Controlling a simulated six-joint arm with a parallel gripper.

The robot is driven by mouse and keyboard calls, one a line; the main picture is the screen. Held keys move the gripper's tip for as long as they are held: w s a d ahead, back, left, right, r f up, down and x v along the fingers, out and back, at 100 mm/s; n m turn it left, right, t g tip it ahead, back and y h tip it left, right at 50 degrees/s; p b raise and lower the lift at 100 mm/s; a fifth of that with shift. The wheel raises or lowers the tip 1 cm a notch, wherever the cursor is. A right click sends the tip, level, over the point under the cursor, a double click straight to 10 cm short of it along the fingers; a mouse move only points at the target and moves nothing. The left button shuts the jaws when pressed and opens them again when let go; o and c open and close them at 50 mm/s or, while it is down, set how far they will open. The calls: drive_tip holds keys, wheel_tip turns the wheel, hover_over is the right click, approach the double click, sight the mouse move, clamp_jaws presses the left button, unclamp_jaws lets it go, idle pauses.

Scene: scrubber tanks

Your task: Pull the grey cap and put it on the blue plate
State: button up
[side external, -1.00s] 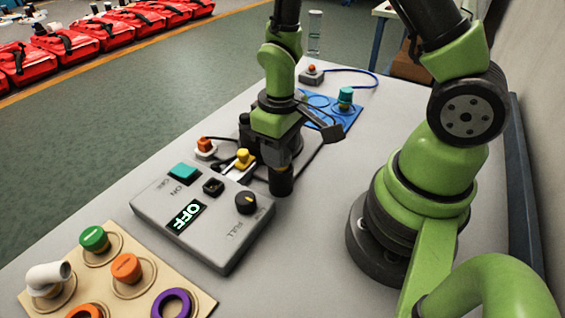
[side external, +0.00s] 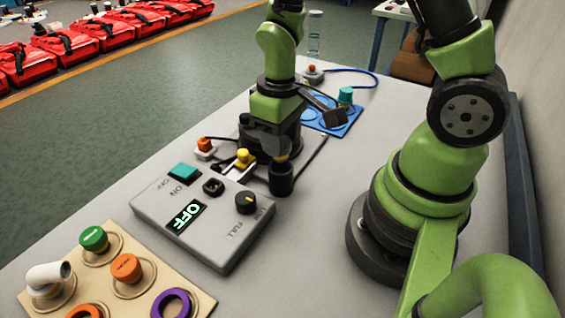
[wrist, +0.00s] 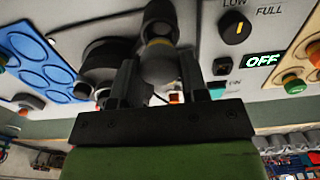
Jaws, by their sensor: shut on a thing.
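My gripper (side external: 270,146) is shut on the grey cap, whose rounded end (wrist: 158,68) shows between the two fingers (wrist: 157,82) in the wrist view. A short dark cylinder (side external: 281,181) stands on the table just below the gripper in the side view. The wrist view shows this dark cylinder (wrist: 160,20) beyond the cap; I cannot tell whether they still touch. The blue plate (side external: 340,129) with round marks lies behind the gripper, partly hidden by my arm. It also shows at the left of the wrist view (wrist: 36,76).
A teal-capped piece (side external: 345,97) stands on the blue plate. A grey control box (side external: 205,220) reads OFF. Yellow (side external: 243,158) and orange (side external: 204,145) knobs stand close by the gripper. A tan board (side external: 120,290) with coloured parts is at the front left.

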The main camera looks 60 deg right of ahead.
drive_tip(key=shift+r, duration=1.4)
drive_tip(key=w+r, duration=0.4)
drive_tip(key=r, duration=0.1)
drive_tip(key=w+a+f+m, duration=0.15)
drive_tip(key=w+a, duration=0.35)
drive_tip(key=a, duration=0.7)
drive_tip(key=s+a+f+m, duration=0.1)
drive_tip(key=s+a+f, duration=0.15)
drive_tip(key=a, duration=0.75)
drive_tip(key=s+a+f+m, duration=0.1)
drive_tip(key=s+a+m, duration=0.15)
drive_tip(key=a, duration=0.85)
drive_tip(key=f, duration=0.5)
drive_tip(key=shift+s+f, duration=0.3)
drive_tip(key=shift+f, duration=2.15)
